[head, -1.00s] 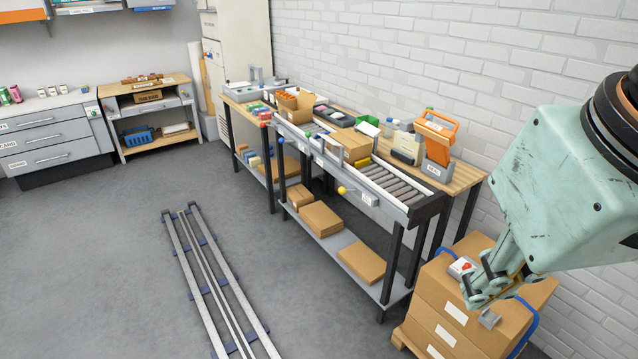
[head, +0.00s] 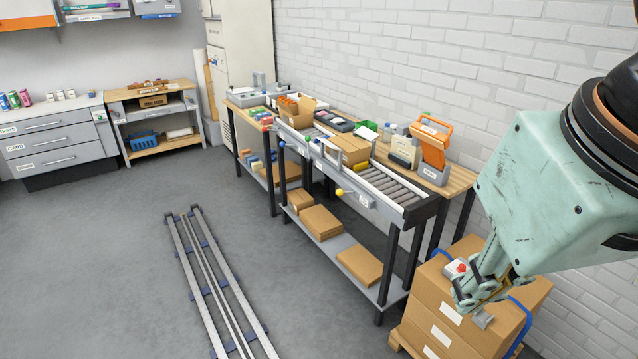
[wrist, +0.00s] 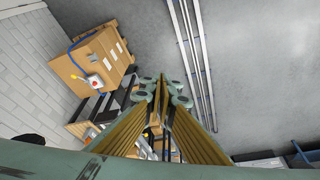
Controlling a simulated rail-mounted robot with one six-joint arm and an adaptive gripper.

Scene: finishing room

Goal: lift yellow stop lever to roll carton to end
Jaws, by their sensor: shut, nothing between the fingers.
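The yellow round knob of the stop lever (head: 340,192) sticks out from the front side rail of the roller conveyor (head: 385,185). A brown carton (head: 351,147) sits on the rollers, with a yellow piece at its lower right edge and bare rollers to its right. My gripper (head: 468,302) is at the right in the head view, pointing down over the stacked boxes, well apart from the lever. In the wrist view its fingers (wrist: 161,82) are together and empty. The lever cannot be made out in the wrist view.
Stacked boxes with a blue strap (head: 450,325) and a red-button box (head: 456,268) stand beneath my gripper. Flat cartons (head: 360,265) lie on the conveyor's lower shelf. An orange-handled holder (head: 433,155) stands behind the rollers. Floor rails (head: 213,280) run left of the conveyor; open floor surrounds them.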

